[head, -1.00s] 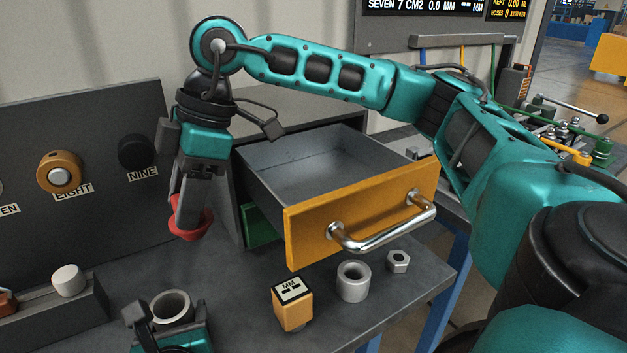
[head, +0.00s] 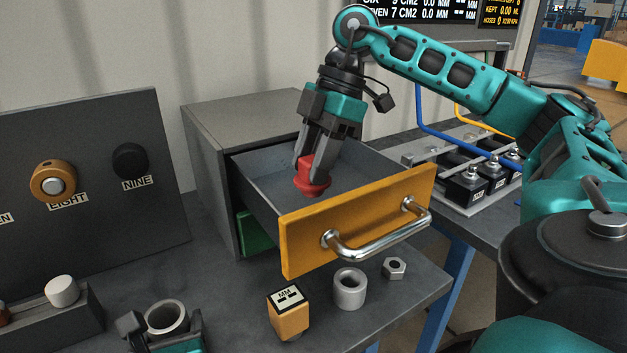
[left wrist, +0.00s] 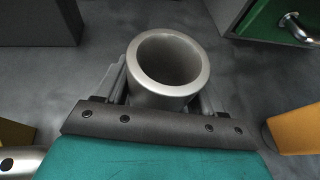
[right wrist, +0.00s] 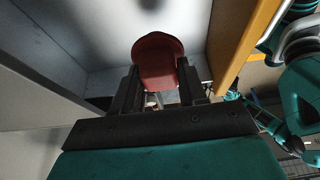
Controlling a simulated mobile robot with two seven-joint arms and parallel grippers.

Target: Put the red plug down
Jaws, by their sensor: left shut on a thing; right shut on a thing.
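The red plug (head: 313,181) is held by my right gripper (head: 315,168), which is shut on it. It hangs over the open drawer (head: 262,170), near the inside of the orange front; I cannot tell whether it touches the drawer floor. In the right wrist view the red plug (right wrist: 158,61) shows between the fingertips, with grey drawer walls around it. My left gripper (head: 165,335) is shut on a grey metal ring (head: 167,317) at the bottom of the head view. The left wrist view shows the ring (left wrist: 168,65) between the fingers, its open end facing the camera.
The orange drawer front (head: 360,215) has a metal handle (head: 378,240). In front of it on the bench stand an orange block marked MM (head: 289,312), another grey ring (head: 349,289) and a hex nut (head: 394,268). A panel with knobs (head: 95,215) stands at left.

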